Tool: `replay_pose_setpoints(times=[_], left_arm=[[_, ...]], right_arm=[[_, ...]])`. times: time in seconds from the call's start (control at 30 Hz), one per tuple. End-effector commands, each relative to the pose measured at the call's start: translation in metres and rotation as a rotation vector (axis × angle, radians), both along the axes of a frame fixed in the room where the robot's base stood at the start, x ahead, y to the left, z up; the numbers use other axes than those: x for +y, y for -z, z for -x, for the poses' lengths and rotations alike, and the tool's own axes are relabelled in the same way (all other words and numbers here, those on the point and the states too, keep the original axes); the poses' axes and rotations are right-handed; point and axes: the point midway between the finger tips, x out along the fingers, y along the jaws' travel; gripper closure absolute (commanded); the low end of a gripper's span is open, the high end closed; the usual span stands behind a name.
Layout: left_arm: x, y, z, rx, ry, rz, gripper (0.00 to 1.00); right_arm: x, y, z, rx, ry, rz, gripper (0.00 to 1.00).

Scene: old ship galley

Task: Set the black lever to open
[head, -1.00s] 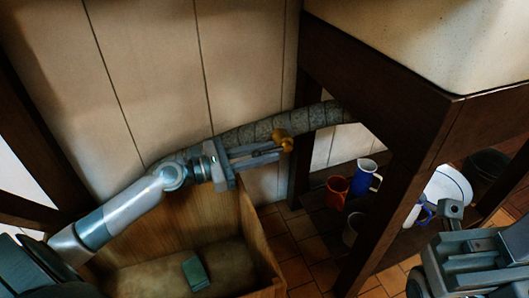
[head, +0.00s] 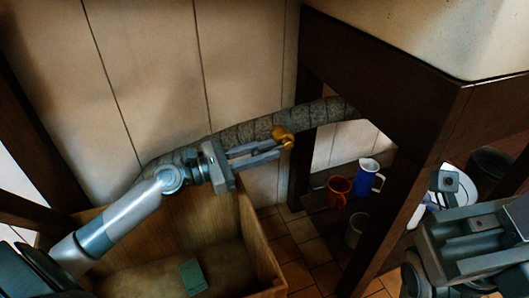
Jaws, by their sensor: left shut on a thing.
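A brass-coloured valve body (head: 283,137) sits on the grey wrapped pipe (head: 235,136) that runs along the wall. My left gripper (head: 284,146) reaches in from the left, its two fingers pointing right with the tips at the valve. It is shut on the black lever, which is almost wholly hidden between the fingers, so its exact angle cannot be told. My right gripper (head: 449,182) shows only in part at the lower right, away from the valve; its jaws cannot be made out.
A wooden crate (head: 262,240) with a green block (head: 193,276) inside stands below my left arm. A dark wooden table frame (head: 400,75) fills the right.

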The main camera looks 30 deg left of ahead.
Motion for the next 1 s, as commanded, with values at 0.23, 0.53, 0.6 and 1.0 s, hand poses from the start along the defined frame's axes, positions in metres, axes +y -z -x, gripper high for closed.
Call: replay_pose_setpoints(times=[0.23,0.53,0.6,1.0], left_arm=[[0.0,0.0,0.0,0.001,0.0,-0.001,0.71],[0.002,0.0,0.002,0.001,0.0,0.0,0.71],[0.004,0.001,0.005,0.001,-0.001,0.0,0.71],[0.032,0.004,0.036,0.003,-0.001,0.001,0.71]], right_arm=[[0.0,0.0,0.0,0.001,0.001,0.0,1.0],[0.0,0.0,0.0,0.001,0.002,0.0,1.0],[0.0,0.0,0.0,0.001,0.002,0.0,1.0],[0.0,-0.001,-0.001,0.003,0.003,0.001,1.0]])
